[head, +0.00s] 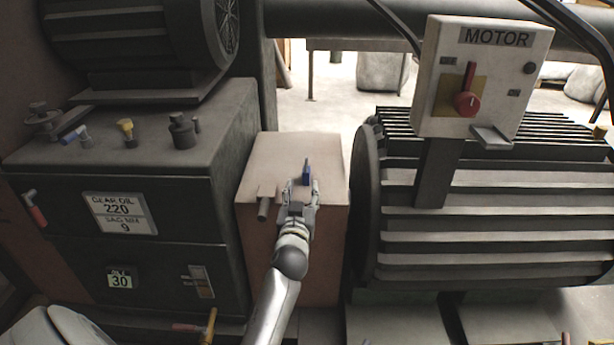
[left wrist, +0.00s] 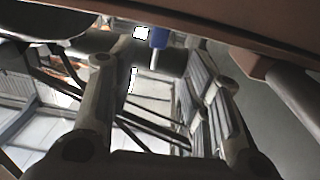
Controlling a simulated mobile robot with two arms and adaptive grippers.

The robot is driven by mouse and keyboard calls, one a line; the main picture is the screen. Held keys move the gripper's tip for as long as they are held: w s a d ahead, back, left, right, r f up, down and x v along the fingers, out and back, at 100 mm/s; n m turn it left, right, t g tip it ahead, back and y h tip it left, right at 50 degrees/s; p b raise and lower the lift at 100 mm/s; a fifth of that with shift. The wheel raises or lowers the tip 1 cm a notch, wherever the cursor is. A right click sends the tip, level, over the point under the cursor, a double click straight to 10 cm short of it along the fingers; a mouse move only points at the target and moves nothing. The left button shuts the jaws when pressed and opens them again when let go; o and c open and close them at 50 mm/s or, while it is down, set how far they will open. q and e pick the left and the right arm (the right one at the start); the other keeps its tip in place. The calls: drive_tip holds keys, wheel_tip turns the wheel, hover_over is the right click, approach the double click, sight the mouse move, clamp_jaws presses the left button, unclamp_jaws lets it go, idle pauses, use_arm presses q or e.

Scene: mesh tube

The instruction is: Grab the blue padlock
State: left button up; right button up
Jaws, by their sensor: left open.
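The small blue padlock (head: 306,175) is at the top of the pinkish-brown box (head: 290,155), near the box's front edge in the head view. My left gripper (head: 301,187) is just in front of it, with its two fingers apart on either side of the padlock's line. In the left wrist view the padlock (left wrist: 159,38) shows blue with a thin grey part, between the open fingers near their tips. Whether a finger touches it cannot be told. The padlock's lower part is partly hidden by the gripper in the head view. My right gripper is not in view.
A grey ribbed motor (head: 480,220) with a MOTOR switch box (head: 484,75) stands close on the right. A dark gear-oil housing (head: 110,215) with caps on top stands on the left. A short pipe stub (head: 263,208) sticks out of the box beside my gripper.

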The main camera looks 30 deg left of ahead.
sight(306, 174)
use_arm(q)
drive_tip(key=x, duration=0.3)
drive_tip(key=shift+w+a, duration=0.25)
drive_tip(key=shift+w, duration=0.3)
drive_tip(key=x, duration=0.4)
drive_tip(key=shift+w+r+b, duration=0.2)
drive_tip(key=shift+w+b, duration=0.05)
drive_tip(key=shift+b, duration=0.15)
drive_tip(key=shift+w+a, duration=0.2)
drive_tip(key=shift+w, duration=0.2)
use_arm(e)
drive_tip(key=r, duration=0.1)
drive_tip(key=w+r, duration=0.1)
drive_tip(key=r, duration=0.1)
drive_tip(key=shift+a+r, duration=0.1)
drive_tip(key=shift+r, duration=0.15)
use_arm(q)
drive_tip(key=shift+c, duration=0.3)
clamp_jaws()
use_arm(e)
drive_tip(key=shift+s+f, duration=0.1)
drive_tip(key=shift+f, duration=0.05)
